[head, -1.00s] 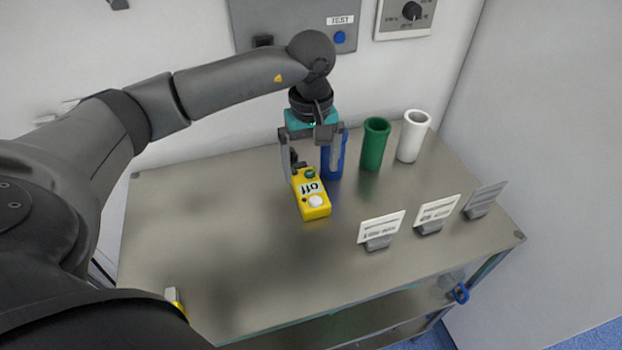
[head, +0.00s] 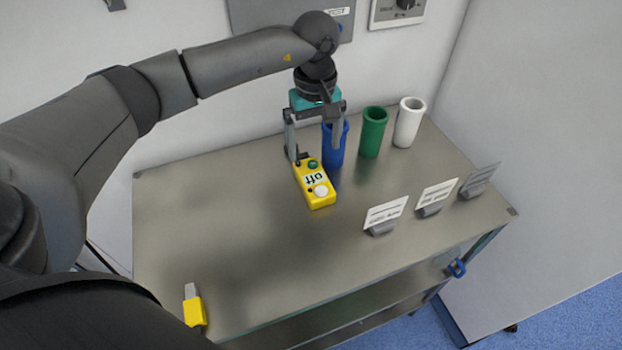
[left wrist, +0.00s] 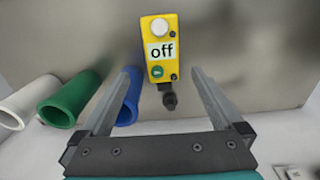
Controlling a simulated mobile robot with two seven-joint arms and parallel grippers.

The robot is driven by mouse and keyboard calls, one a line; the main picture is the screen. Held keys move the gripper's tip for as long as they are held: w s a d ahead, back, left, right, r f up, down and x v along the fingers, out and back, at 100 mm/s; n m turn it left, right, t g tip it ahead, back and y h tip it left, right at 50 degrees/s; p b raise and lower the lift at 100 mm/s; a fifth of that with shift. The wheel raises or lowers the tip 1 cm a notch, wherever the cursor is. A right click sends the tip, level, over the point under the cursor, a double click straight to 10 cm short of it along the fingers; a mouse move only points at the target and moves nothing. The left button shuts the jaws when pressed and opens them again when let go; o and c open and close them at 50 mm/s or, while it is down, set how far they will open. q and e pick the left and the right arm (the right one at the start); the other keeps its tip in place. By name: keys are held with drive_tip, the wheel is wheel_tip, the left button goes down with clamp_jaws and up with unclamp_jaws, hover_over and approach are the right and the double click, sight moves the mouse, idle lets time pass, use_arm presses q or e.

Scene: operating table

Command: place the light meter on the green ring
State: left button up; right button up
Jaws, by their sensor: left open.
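The light meter looks to be the yellow box (head: 315,187) marked "off", with a white dome and a green round part. It lies flat on the metal table and also shows in the left wrist view (left wrist: 160,47). Its black end piece (left wrist: 168,98) points back between the fingers. My left gripper (head: 315,150) is open and empty above the box's back end, fingers to either side. I see no separate flat green ring. A green tube (head: 372,135) with a ring-shaped rim stands at the back right. My right gripper is not in view.
A blue tube (head: 335,152) stands close behind my gripper's right finger, and a white tube (head: 408,125) stands right of the green one. Several label cards, one here (head: 386,213), line the right front. A yellow-and-grey item (head: 194,308) lies front left. The table's left is clear.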

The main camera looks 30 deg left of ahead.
sight(313, 176)
use_arm(q)
wheel_tip(313, 176, down, 4)
drive_tip(key=shift+r, duration=0.25)
drive_tip(key=shift+s+f, duration=0.15)
drive_tip(key=shift+f, duration=1.2)
drive_tip(key=shift+s+f, duration=0.1)
drive_tip(key=shift+f, duration=1.25)
drive_tip(key=shift+c, duration=0.2)
drive_tip(key=shift+r, duration=0.15)
clamp_jaws()
